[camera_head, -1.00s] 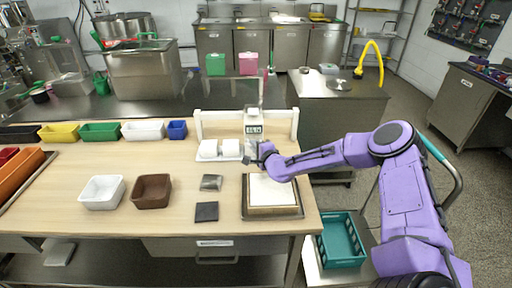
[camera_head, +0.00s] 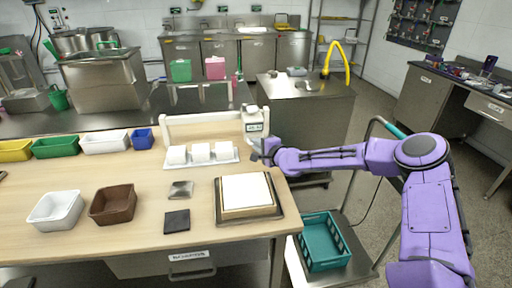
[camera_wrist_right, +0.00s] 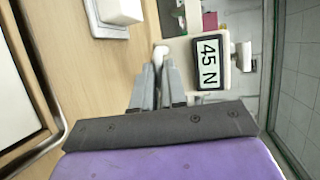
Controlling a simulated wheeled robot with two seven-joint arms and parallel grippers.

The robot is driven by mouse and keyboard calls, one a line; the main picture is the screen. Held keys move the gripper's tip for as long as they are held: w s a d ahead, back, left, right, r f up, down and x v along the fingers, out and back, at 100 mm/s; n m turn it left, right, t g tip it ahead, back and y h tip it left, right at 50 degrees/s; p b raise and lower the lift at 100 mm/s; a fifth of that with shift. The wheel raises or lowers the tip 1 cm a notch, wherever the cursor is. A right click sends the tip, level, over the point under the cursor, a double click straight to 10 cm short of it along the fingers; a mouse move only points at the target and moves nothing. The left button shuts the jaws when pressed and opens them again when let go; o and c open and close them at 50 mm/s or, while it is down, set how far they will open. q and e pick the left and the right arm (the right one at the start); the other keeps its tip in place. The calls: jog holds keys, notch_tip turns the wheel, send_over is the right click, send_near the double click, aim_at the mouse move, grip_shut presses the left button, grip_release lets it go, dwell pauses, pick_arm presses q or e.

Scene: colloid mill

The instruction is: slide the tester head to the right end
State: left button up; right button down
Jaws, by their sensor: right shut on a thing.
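The tester head (camera_head: 254,121), a white box with a small display, sits at the right end of the white rail frame (camera_head: 205,122) at the back of the table. The display reads 45 N in the right wrist view (camera_wrist_right: 210,63). My right gripper (camera_head: 257,152) is just below and in front of the head. In the wrist view its two fingers (camera_wrist_right: 158,85) are close together on a slim pale handle (camera_wrist_right: 160,52) beside the display; the exact contact is partly hidden. My left gripper is not in view.
A white tray (camera_head: 168,169) with three white blocks stands left of my gripper, in front of the rail. A framed board (camera_head: 248,214) lies nearer, at the table's right side. A teal crate (camera_head: 325,240) stands lower right.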

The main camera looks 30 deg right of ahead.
jog(key=shift+d, duration=0.2)
jog(key=c, duration=1.3)
grip_release()
jog(key=shift+o, duration=0.6)
jog(key=shift+d, duration=0.15)
jog(key=p+v, duration=0.3)
jog(key=v, duration=0.7)
jog(key=shift+s, duration=0.35)
